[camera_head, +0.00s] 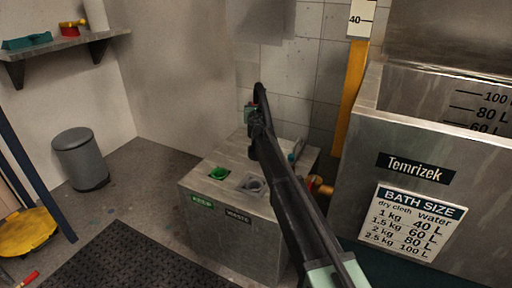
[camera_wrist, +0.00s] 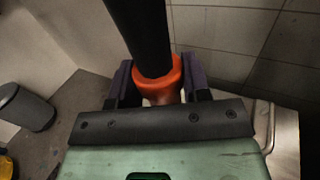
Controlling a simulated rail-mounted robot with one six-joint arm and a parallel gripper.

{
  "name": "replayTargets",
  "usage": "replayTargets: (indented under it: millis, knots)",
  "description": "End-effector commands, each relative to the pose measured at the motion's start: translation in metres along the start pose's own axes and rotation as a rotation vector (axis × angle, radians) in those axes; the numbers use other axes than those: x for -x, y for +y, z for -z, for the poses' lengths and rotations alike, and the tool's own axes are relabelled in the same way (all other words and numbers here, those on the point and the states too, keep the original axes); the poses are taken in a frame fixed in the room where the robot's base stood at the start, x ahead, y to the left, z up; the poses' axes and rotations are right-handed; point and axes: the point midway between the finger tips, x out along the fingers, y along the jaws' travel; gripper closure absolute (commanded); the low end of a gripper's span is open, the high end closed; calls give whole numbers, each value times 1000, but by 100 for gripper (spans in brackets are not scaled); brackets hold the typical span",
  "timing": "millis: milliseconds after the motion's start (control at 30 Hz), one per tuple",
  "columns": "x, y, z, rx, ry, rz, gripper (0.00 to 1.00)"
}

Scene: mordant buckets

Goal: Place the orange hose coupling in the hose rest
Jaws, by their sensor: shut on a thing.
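The orange hose coupling (camera_wrist: 174,78) sits between the two dark fingers of my gripper (camera_wrist: 158,84), which is shut on it. A thick black hose (camera_wrist: 146,35) runs from the coupling to the top of the wrist view. In the head view, my gripper (camera_head: 253,112) is above the back of a grey metal bench box, partly hidden by my own arm. The coupling is too small there to make out clearly. I cannot tell for sure which fitting is the hose rest.
The grey bench box (camera_head: 230,231) has a green opening (camera_head: 219,173) and a grey round fitting (camera_head: 252,184) on top. A large metal tank (camera_head: 375,145) labelled Temrizek stands at right. A grey bin (camera_head: 81,160) stands at left.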

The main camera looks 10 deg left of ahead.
Motion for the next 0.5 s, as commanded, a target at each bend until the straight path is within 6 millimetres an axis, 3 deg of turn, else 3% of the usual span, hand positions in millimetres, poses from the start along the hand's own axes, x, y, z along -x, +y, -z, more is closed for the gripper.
replayTargets:
  millis: [33,100,200,367,500]
  knots:
    - [0,0,36,0,0,0,100]
    - [0,0,55,0,0,0,100]
    - [0,0,66,0,0,0,100]
    - [0,0,64,0,0,0,100]
    - [0,0,93,0,0,0,100]
